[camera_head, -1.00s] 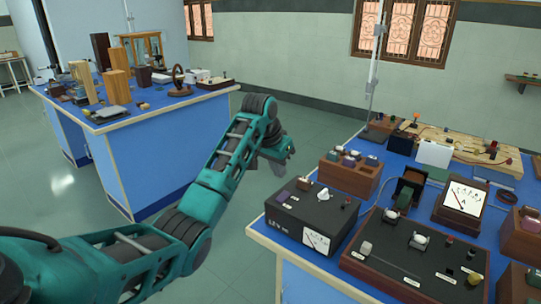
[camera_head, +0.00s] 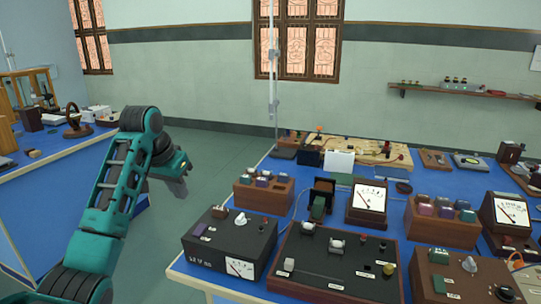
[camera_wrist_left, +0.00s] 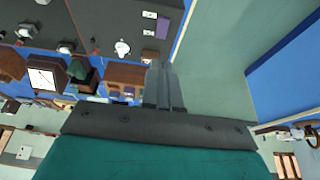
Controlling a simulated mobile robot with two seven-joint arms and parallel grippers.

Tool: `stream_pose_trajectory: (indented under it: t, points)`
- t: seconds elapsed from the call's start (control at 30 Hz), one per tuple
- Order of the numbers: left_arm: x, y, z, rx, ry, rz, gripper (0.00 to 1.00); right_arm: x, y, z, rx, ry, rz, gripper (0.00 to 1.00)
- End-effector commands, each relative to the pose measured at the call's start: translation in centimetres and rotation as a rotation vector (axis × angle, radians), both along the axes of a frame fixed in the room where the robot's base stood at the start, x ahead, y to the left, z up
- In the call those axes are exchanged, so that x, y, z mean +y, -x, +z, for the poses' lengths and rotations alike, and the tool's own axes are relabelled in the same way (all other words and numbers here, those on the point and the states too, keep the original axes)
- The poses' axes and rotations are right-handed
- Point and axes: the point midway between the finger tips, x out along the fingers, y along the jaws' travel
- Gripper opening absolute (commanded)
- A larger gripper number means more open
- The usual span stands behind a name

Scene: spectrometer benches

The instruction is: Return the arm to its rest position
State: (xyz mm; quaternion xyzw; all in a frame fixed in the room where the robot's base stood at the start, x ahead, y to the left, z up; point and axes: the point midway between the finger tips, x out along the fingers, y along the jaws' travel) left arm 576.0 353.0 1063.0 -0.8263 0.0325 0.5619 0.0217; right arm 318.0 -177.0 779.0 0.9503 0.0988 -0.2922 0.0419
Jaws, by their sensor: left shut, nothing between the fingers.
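My left arm is green and black and comes in from the left in the head view. Its gripper (camera_head: 181,187) hangs over the floor gap, left of the near blue bench (camera_head: 196,280) and apart from everything. In the left wrist view the two grey fingers (camera_wrist_left: 163,88) lie side by side, shut, with nothing between them. My right gripper does not show in either view.
The near bench holds a black meter box (camera_head: 230,243), a dark control panel (camera_head: 335,266), analog meters and wooden blocks. A second blue bench (camera_head: 58,185) with apparatus stands at left. Green floor (camera_head: 190,145) lies between the benches. A shelf (camera_head: 465,92) is on the wall.

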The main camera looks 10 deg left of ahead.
Motion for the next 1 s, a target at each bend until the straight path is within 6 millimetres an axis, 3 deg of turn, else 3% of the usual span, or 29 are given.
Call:
stream_pose_trajectory:
  t: [0.13,0.27,0.4,0.6,0.8,1.0]
  points:
    - [-0.7,0.7,-1.9,0.01,-0.015,-0.007,0.0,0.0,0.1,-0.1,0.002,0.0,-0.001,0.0]
    - [-2.4,3.0,-6.4,0.03,-0.051,-0.027,0.0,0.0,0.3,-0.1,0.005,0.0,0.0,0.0]
    - [-4.9,7.1,-11.8,0.047,-0.088,-0.056,0.0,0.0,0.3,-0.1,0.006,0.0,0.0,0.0]
    - [-8.4,14.3,-17.5,0.059,-0.108,-0.094,0.0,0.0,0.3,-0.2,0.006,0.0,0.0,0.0]
    - [-11.6,22.3,-20.3,0.063,-0.093,-0.114,0.0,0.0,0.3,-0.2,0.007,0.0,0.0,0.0]
    - [-13.4,28.4,-20.6,0.064,-0.069,-0.107,0.0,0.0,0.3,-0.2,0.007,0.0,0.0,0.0]
